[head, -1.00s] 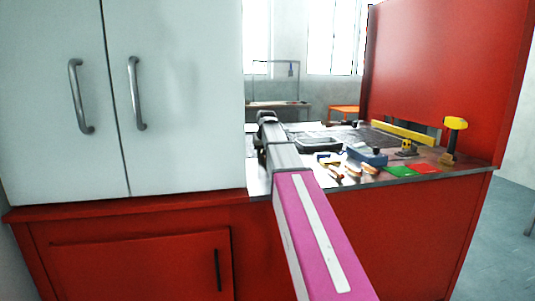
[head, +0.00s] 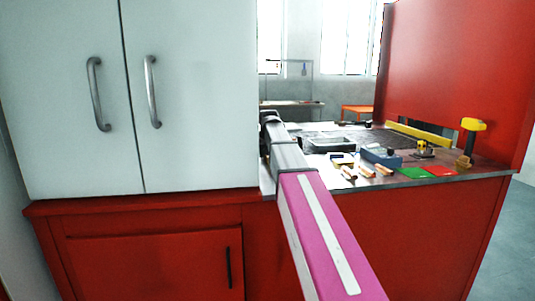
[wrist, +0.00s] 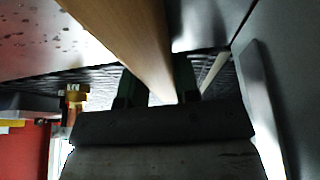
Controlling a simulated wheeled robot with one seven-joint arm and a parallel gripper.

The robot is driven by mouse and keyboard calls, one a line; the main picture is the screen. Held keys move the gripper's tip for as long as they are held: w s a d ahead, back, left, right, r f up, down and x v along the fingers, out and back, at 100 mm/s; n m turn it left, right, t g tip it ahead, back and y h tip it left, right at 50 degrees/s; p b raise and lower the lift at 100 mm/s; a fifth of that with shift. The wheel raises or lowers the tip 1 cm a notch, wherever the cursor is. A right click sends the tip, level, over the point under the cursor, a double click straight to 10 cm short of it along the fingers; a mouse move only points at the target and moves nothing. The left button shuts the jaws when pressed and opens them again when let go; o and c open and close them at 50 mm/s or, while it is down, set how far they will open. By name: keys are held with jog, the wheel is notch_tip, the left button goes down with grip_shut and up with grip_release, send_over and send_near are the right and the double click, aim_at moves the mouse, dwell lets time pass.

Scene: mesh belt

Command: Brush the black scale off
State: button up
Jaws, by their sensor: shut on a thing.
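In the wrist view my gripper (wrist: 157,88) has its two dark green fingers closed on a tan wooden handle (wrist: 125,30), which runs up and left out of the picture. The working end of this tool is out of view, so I cannot confirm a brush head. Dark specks (wrist: 38,38) mark a pale surface at the upper left of the wrist view; I cannot tell whether they are the black scale. A dark woven mesh (wrist: 95,77) lies beyond the fingers. In the head view the gripper is hidden beyond my pink and grey arm.
A white cabinet (head: 195,60) stands close on the left. The bench top (head: 405,180) at right bears a grey tray (head: 325,144), a blue box (head: 380,156), several small wood-handled tools (head: 366,170), green (head: 416,173) and red (head: 441,171) cards, and a yellow-headed tool (head: 471,130). A red panel (head: 455,60) rises behind.

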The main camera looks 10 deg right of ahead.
jog(key=shift+w+d+f, duration=0.1)
jog(key=shift+w, duration=0.15)
jog(key=shift+d, duration=5.95)
jog(key=shift+r, duration=0.2)
jog(key=shift+r, duration=2.95)
jog(key=shift+r, duration=1.5)
